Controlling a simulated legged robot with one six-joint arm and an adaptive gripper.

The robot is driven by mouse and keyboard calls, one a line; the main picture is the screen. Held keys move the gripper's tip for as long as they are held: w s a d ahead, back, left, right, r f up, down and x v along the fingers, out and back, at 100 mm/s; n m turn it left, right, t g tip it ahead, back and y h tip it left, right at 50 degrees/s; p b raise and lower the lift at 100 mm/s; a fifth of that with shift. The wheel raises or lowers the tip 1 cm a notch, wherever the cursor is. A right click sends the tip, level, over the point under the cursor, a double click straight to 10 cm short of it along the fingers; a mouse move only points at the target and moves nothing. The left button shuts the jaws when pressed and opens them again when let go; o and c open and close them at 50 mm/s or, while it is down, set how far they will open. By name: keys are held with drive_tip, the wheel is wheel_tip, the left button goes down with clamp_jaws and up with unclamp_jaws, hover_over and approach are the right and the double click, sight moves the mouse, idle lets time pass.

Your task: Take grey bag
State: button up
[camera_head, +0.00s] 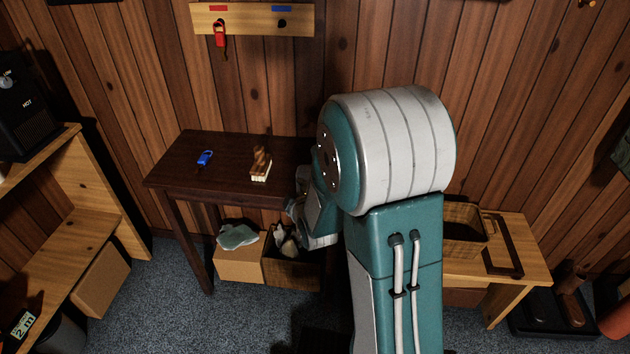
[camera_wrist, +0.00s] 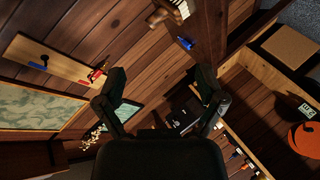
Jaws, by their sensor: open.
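I cannot clearly pick out a grey bag. In the head view, a grey-green cloth-like thing (camera_head: 238,236) lies on a box under the dark table. A pale, crumpled thing (camera_head: 285,242) shows in the box beside it; I cannot tell whether either is the bag. In the wrist view, my gripper (camera_wrist: 159,80) is open, its two dark fingers spread wide with nothing held between them. The view is tilted, and the wall and furniture lie beyond the fingers. In the head view my arm hides the gripper and part of the area behind it.
A dark table (camera_head: 225,178) bears a blue-tagged item (camera_head: 204,158) and a brush (camera_head: 261,164). Red keys (camera_head: 220,35) hang on a wall board (camera_head: 252,20). A wooden bench (camera_head: 535,262) with a basket (camera_head: 464,222) stands right. Shelves are at left; carpet shows between.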

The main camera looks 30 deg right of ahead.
drive_tip(key=s+d+f+n+t+h, duration=0.1)
drive_tip(key=d+f+n+t, duration=0.15)
drive_tip(key=f, duration=0.45)
drive_tip(key=s+d+f+n+t+h, duration=0.1)
drive_tip(key=s+f+n+t, duration=0.15)
drive_tip(key=f, duration=0.35)
drive_tip(key=d+x, duration=0.1)
drive_tip(key=x, duration=1)
drive_tip(key=shift+w+f+n+g, duration=0.15)
drive_tip(key=shift+f+n+g, duration=0.15)
drive_tip(key=shift+f, duration=0.1)
clamp_jaws()
